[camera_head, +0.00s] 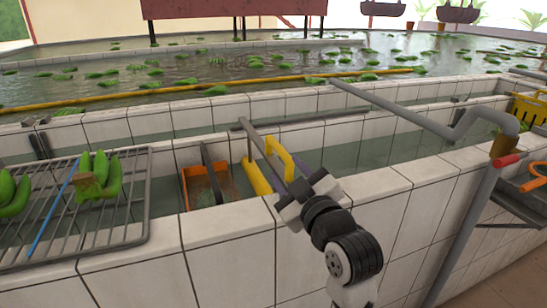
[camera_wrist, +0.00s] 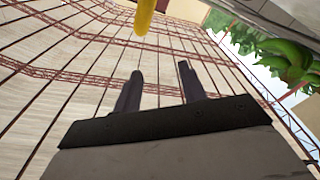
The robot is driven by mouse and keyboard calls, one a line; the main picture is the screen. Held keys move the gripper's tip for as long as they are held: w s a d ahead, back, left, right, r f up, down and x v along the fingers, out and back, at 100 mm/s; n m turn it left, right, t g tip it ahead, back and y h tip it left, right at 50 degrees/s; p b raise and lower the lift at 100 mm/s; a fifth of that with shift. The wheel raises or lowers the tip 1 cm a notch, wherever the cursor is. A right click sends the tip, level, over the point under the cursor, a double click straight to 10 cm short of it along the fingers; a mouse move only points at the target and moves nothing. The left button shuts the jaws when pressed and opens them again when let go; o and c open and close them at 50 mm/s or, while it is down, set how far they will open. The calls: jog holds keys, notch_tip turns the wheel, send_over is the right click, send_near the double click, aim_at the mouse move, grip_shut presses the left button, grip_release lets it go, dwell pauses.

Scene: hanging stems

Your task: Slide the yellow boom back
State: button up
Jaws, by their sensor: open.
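A long, thin yellow boom (camera_head: 130,97) lies across the water behind the near tiled wall, running from the left edge to right of centre in the head view. A short yellow bar with a curved yellow loop (camera_head: 256,176) is close to my gripper, at the narrow channel. In the wrist view, a rounded yellow end (camera_wrist: 144,16) shows ahead of my gripper (camera_wrist: 160,72), slightly left of its middle. The two dark fingers are apart with nothing between them. I cannot tell whether that end belongs to the boom or the short bar.
A metal rack (camera_head: 130,220) with green bananas (camera_head: 98,178) stands at left. An orange bin (camera_head: 207,187) sits in the channel beside the short bar. A grey pipe (camera_head: 400,112) crosses at right, near a yellow crate (camera_head: 529,108). Tiled wall tops edge the channel.

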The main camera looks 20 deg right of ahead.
aim_at(284, 154)
jog(key=s+d+f+g, duration=0.1)
jog(key=s+d+f, duration=0.1)
jog(key=d, duration=0.2)
jog(key=shift+h, duration=0.3)
jog(key=w+p, duration=0.1)
jog(key=w, duration=0.3)
jog(key=w+p, duration=0.1)
jog(key=w, duration=0.4)
jog(key=w+a+p, duration=0.1)
jog(key=w, duration=0.3)
jog(key=shift+w, duration=0.4)
grip_shut()
